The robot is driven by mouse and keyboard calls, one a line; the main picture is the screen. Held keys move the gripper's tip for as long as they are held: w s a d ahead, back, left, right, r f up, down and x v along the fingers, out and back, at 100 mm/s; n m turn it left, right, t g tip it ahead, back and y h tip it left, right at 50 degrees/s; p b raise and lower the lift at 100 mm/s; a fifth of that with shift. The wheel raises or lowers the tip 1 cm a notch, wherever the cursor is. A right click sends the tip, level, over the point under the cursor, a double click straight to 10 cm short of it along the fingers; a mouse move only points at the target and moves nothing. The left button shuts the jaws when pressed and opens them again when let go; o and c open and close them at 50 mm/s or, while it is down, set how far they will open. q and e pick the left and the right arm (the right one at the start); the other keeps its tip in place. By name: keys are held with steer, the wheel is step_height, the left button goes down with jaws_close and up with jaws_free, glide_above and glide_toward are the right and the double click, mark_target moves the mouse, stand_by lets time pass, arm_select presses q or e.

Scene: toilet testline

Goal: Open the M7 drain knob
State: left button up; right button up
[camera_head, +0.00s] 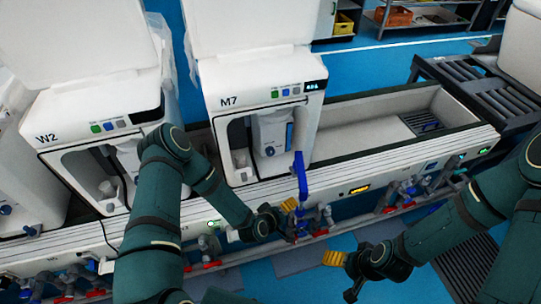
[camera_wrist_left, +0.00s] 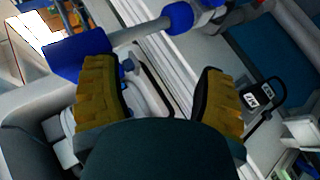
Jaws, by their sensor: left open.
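The white M7 unit (camera_head: 218,125) stands in the middle of the head view. A small dark blue knob (camera_head: 270,151) shows on the white box inside its opening; I cannot tell whether it is the drain knob. An upright blue pipe or handle (camera_head: 301,178) stands in front of M7's right side. My left gripper (camera_head: 289,206) is below M7, close to the blue part. In the left wrist view my left gripper (camera_wrist_left: 165,90) has its yellow fingers apart, with blue parts (camera_wrist_left: 82,55) beyond them. My right gripper (camera_head: 335,258) is low, right of centre; its jaw opening is unclear.
Red-handled valves and pipes (camera_head: 385,205) run along the bench front. The W2 unit (camera_head: 85,115) stands to the left, partly behind my left arm. An empty trough (camera_head: 365,132) lies right of M7. Blue floor (camera_head: 345,280) is free in front.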

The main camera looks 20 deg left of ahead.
arm_select(q)
steer(key=w+a+n+t+y, duration=0.3)
steer(key=w+a+n+t, duration=0.15)
steer(key=w+n, duration=0.2)
steer(key=n+t+y, duration=0.4)
steer(key=n+y, duration=0.1)
glide_toward(271, 154)
steer(key=shift+g, duration=0.35)
steer(key=b+x, duration=0.1)
steer(key=x, duration=0.5)
steer(key=b+x, duration=0.1)
steer(key=x, duration=0.3)
steer(key=shift+w+r+b, duration=0.1)
steer(key=shift+r+b, duration=0.2)
steer(key=shift+r, duration=0.05)
steer(key=c, duration=1.2)
